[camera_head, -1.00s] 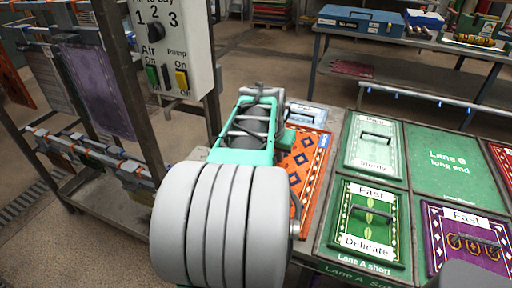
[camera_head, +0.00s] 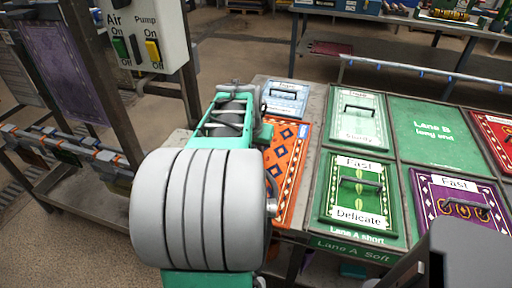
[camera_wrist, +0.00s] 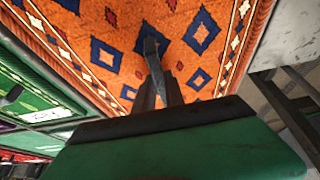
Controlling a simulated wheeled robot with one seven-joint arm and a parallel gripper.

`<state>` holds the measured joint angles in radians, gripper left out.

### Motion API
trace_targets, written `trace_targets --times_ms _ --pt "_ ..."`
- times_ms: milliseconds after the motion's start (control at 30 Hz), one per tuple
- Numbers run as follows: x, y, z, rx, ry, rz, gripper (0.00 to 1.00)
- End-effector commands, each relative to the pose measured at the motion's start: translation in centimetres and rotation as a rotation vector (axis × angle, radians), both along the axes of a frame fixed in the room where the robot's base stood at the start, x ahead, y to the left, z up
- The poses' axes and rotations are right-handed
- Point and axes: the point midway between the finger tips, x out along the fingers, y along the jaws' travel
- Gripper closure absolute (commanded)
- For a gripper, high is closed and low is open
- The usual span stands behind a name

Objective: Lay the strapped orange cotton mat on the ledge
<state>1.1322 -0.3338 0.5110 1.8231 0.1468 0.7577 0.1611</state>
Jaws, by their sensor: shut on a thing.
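The orange mat (camera_head: 287,161), with dark blue diamonds and a patterned border, is at the grey ledge (camera_head: 318,110), left of the green lanes. It fills much of the wrist view (camera_wrist: 115,35). My gripper (camera_wrist: 158,85) is shut on the mat's dark strap (camera_wrist: 151,48), above the middle of the mat. In the head view my arm hides the gripper and the mat's left part. I cannot tell whether the mat rests fully on the ledge or is slightly raised.
A pale blue mat (camera_head: 285,97) lies just beyond the orange one. To the right, lanes hold a pale green mat (camera_head: 358,120), a green mat (camera_head: 350,212) and a purple mat (camera_head: 462,222). A control panel (camera_head: 146,38) and a rack (camera_head: 75,145) stand left.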

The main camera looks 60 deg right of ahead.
Motion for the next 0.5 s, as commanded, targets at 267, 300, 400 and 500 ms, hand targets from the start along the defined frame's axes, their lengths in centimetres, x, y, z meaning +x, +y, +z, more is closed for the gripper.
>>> trace_targets --times_ms 267,300,400,500 --pt "0.03 -0.05 0.15 -0.003 -0.001 0.000 1.00" --pt "0.03 -0.05 0.10 -0.002 -0.001 0.000 1.00" --pt "0.03 -0.05 -0.11 -0.002 -0.001 0.000 1.00" --pt "0.03 -0.05 -0.32 -0.003 -0.001 0.000 1.00"
